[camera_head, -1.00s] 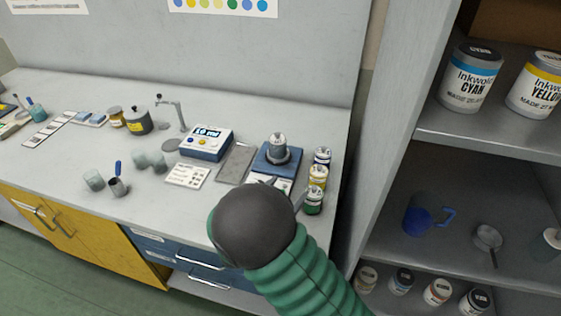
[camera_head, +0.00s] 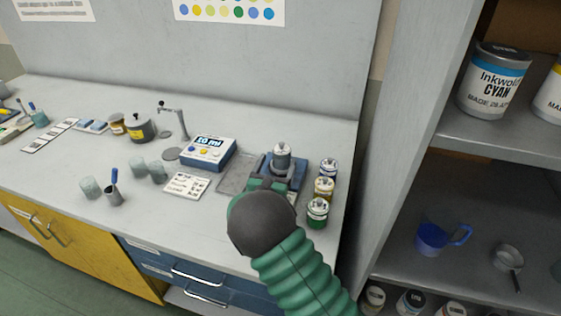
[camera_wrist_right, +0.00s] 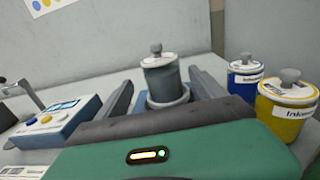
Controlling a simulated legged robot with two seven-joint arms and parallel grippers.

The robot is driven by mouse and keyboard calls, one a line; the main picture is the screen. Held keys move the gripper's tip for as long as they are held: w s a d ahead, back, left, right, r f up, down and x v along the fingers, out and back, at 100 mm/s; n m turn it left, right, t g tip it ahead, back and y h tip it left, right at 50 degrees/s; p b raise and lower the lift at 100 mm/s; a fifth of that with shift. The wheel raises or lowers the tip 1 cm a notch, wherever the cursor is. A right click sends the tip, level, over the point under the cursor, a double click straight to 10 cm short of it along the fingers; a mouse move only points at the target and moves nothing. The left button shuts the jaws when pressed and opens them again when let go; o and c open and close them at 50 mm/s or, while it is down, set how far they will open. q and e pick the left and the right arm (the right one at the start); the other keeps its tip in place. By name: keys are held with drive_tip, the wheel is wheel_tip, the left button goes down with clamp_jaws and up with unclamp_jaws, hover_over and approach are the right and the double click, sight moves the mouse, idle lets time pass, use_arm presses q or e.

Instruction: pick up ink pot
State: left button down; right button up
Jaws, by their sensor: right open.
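A grey lidded ink pot (camera_head: 282,154) with a knob on top stands upright on a blue scale-like device (camera_head: 297,178) on the counter. It also shows in the right wrist view (camera_wrist_right: 163,78), standing on a round plate. My right gripper (camera_head: 272,178) is open at the front of the pot. In the right wrist view its two fingers (camera_wrist_right: 162,92) reach along the left and right sides of the pot, apart from each other. Whether a finger touches the pot cannot be told. My left gripper is not in view.
A shelf unit (camera_head: 420,140) rises at the right.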

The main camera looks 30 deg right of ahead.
drive_tip(key=x, duration=0.4)
drive_tip(key=shift+d, duration=0.5)
drive_tip(key=shift+w+d+f, duration=0.1)
drive_tip(key=shift+w, duration=0.15)
drive_tip(key=shift+a, duration=0.2)
